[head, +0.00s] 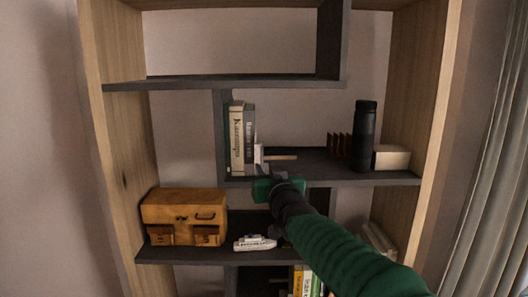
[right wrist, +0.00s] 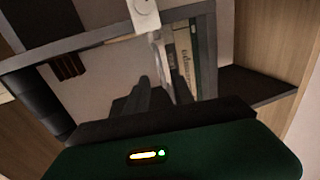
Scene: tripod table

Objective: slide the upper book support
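The upper book support (head: 259,158) is a pale upright piece on the middle shelf, beside the right side of two standing books (head: 242,138). In the right wrist view, which looks turned over, its white part (right wrist: 145,15) is at the shelf edge, and a thin upright runs along the books (right wrist: 187,52). My right gripper (head: 268,188) reaches in from the lower right, close to the support at the shelf's front edge. Its dark fingers (right wrist: 143,97) point toward the support; contact and finger gap are unclear. My left gripper is not in view.
A black bottle (head: 364,135), brown slatted object (head: 339,145) and pale box (head: 391,157) stand on the right of the same shelf (head: 320,172). A wooden chest (head: 184,214) and white model ship (head: 255,243) sit lower left. More books (head: 305,281) stand below my arm.

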